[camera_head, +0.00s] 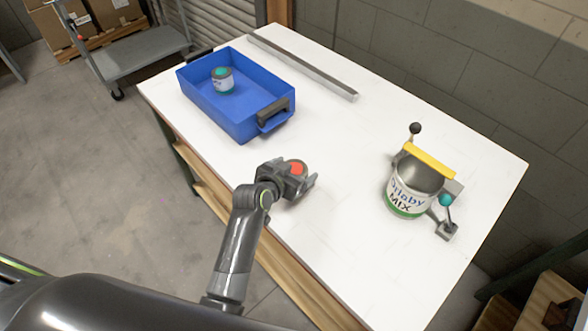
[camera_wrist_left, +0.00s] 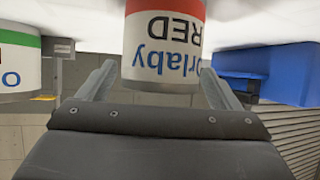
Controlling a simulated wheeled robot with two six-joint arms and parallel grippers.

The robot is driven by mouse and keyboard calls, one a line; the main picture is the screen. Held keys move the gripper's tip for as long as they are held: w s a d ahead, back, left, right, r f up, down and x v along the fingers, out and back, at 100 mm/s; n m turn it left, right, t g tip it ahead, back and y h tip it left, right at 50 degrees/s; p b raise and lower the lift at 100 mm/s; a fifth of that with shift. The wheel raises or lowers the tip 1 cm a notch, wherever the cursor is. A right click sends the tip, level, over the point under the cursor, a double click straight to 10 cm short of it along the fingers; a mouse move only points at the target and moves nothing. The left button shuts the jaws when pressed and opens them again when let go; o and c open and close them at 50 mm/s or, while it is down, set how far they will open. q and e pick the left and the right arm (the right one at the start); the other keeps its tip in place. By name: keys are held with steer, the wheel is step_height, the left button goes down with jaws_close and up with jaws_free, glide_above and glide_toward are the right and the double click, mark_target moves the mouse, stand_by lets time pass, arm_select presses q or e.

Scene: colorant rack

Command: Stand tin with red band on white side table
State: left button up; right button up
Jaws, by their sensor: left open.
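The tin with the red band (camera_head: 297,167) shows its red top in the head view, at the front middle of the white table (camera_head: 340,135). In the left wrist view the tin (camera_wrist_left: 163,45) appears upside down, with a red band and blue lettering, between my fingers. It seems to stand on the white surface. My left gripper (camera_head: 299,186) is open, its fingers on either side of the tin, with a small gap showing in the wrist view. The gripper partly hides the tin in the head view. My right gripper is not in view.
A blue bin (camera_head: 243,119) with a teal-topped tin (camera_head: 223,81) inside stands at the left. A grey bar (camera_head: 300,66) lies along the back. A large mixing tin (camera_head: 405,196) in a yellow-barred holder (camera_head: 430,160) stands at the right. The table middle is clear.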

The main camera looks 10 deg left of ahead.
arm_select(q)
steer(key=shift+r, duration=0.25)
steer(key=shift+s+r+p, duration=0.15)
steer(key=shift+s+p, duration=0.1)
steer(key=shift+p, duration=0.2)
steer(key=p+v, duration=0.7)
steer(key=v, duration=0.4)
steer(key=shift+s, duration=0.25)
steer(key=shift+a, duration=0.1)
